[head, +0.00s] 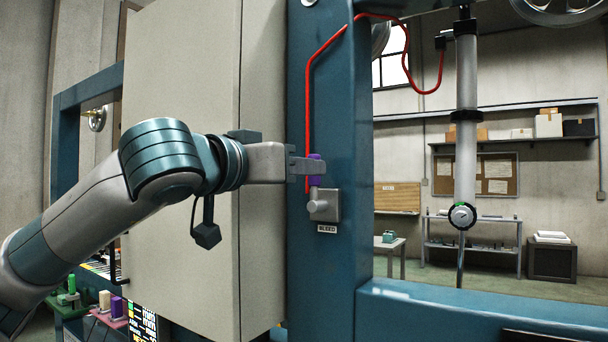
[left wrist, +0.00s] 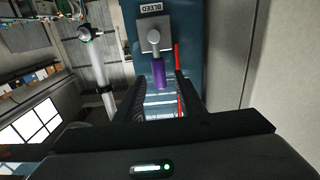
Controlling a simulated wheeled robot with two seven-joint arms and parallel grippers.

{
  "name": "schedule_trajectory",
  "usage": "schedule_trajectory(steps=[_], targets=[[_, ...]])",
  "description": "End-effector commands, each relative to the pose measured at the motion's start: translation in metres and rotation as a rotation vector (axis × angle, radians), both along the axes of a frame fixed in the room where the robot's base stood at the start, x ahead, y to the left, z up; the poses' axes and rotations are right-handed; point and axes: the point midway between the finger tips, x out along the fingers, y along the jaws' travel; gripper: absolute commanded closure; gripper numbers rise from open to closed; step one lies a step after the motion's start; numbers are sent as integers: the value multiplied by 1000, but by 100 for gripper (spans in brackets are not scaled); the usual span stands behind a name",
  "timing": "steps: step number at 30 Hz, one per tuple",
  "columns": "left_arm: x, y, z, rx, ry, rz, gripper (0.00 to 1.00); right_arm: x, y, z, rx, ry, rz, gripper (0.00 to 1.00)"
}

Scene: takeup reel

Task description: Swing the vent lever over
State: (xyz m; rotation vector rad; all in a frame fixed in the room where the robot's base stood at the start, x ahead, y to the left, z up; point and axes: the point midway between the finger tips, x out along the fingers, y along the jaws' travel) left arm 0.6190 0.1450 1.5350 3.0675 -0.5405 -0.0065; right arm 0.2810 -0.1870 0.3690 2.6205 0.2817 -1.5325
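A lever with a purple grip (head: 316,172) stands upright from a grey pivot block (head: 331,206) on the teal post, above a plate reading BLEED (head: 327,229). No label reading vent shows. My left gripper (head: 312,165) reaches in from the left, its fingertips at the purple grip. In the left wrist view, the purple grip (left wrist: 158,72) lies in front of the gap between the two fingers of my left gripper (left wrist: 160,90). The fingers stand apart, with room on either side of the grip. My right gripper is not in view.
A red tube (head: 308,110) runs down the teal post (head: 345,110) close beside the lever. A large beige panel (head: 185,240) stands left of the post, behind my left arm. A grey vertical cylinder (head: 466,130) hangs to the right. Shelves stand far behind.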

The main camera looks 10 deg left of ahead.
Motion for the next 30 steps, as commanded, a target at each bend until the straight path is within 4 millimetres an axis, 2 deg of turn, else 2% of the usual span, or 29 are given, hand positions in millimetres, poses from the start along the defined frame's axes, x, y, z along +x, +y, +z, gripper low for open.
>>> schedule_trajectory(steps=[12, 30], targets=[[-31, 11, -1, 0, 0, 0, 64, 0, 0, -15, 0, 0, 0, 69], [-39, 15, 0, -1, -1, 1, 64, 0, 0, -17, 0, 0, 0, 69]])
